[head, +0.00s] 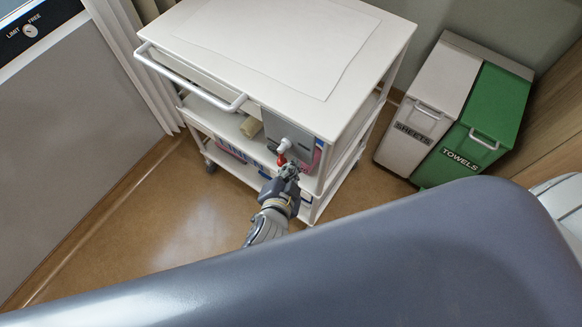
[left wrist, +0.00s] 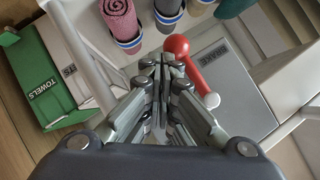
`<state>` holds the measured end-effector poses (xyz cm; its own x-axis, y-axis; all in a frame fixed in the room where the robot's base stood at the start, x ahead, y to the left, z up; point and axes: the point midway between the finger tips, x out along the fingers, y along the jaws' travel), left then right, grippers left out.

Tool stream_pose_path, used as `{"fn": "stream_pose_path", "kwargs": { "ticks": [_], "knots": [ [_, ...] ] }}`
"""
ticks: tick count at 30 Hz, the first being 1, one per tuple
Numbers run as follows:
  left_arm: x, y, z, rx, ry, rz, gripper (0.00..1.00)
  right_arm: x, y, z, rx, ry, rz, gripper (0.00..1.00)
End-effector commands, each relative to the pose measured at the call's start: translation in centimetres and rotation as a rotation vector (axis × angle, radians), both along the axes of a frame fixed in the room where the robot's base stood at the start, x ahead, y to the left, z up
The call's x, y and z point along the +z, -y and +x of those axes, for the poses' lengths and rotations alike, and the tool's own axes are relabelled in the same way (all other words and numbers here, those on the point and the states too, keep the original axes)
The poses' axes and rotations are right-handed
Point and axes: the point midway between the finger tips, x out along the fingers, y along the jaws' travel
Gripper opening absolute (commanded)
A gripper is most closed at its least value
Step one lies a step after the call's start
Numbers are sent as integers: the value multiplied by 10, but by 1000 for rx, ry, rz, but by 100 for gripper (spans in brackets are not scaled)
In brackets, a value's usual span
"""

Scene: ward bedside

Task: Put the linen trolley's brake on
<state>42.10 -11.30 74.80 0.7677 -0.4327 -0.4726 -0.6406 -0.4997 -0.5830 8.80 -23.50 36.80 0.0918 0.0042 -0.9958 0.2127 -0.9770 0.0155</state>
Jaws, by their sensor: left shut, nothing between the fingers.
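The white linen trolley (head: 230,55) stands in the middle of the head view, with LINEN lettering on its side. A grey brake panel (head: 296,142) sits on its near face and carries a lever with a white part and a red end (head: 282,159). In the left wrist view the red brake lever (left wrist: 190,68) slants from a red ball to a white end, beside the BRAKE label (left wrist: 207,53). My left gripper (head: 289,172) is shut and empty; its tips (left wrist: 161,63) are close beside the red ball. I cannot tell whether they touch. My right gripper is not in view.
A SHEETS bin (head: 428,95) and a green TOWELS bin (head: 495,110) stand right of the trolley. Rolled linen, including a pink roll (left wrist: 120,20), sits near the lever. A blue-grey padded surface (head: 400,255) fills the foreground. Floor (head: 150,215) at left is clear.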

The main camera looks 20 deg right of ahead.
Motion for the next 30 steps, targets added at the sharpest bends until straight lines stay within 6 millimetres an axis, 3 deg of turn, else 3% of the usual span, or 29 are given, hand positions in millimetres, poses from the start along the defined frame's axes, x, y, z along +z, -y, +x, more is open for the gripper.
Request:
{"fn": "stream_pose_path", "kwargs": {
  "ticks": [19, 30],
  "knots": [
    [2, -4, -5, 2, 0, 1, 0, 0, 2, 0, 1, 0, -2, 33],
    [33, -31, -56, 0, -1, -1, 0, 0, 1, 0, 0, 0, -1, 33]
  ]
}}
